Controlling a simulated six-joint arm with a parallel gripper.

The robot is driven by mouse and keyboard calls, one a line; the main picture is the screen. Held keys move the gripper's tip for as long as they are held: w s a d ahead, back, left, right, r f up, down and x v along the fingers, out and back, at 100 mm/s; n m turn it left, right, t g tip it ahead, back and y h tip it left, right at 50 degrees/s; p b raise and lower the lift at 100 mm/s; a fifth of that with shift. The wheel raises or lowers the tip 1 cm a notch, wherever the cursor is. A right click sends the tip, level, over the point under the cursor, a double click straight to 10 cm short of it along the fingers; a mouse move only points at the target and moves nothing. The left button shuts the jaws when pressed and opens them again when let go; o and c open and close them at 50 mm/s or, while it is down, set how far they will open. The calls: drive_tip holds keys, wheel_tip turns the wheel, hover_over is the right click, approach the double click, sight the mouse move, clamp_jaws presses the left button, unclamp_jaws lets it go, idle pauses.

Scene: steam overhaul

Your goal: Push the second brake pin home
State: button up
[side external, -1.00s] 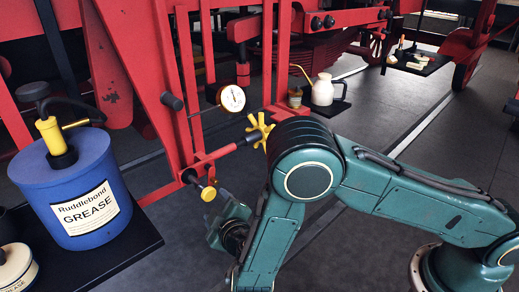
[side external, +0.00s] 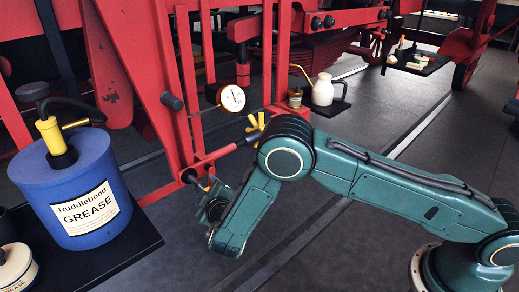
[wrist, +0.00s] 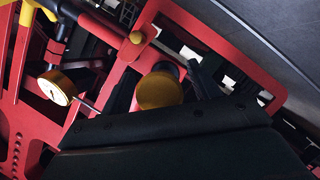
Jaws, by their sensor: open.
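A pin with a round yellow head (wrist: 160,91) and a dark body stands out from the red brake rigging (wrist: 100,100) in the wrist view. It is large and near the middle, just past the dark edge of my gripper. How deep the pin sits cannot be told. In the side view my gripper (side external: 210,189) is open at the lower end of the red upright, in front of the dark boss (side external: 188,175). It covers most of the yellow head there. Whether it touches the pin is hidden.
The blue grease drum (side external: 75,195) stands on a dark shelf at left. A white oil can (side external: 322,90) is behind. Open floor lies at right.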

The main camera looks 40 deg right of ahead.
clamp_jaws()
drive_tip(key=shift+w, duration=1.45)
unclamp_jaws()
drive_tip(key=shift+s+a, duration=0.1)
drive_tip(key=shift+s, duration=0.1)
drive_tip(key=v, duration=1.3)
drive_tip(key=shift+s, duration=0.25)
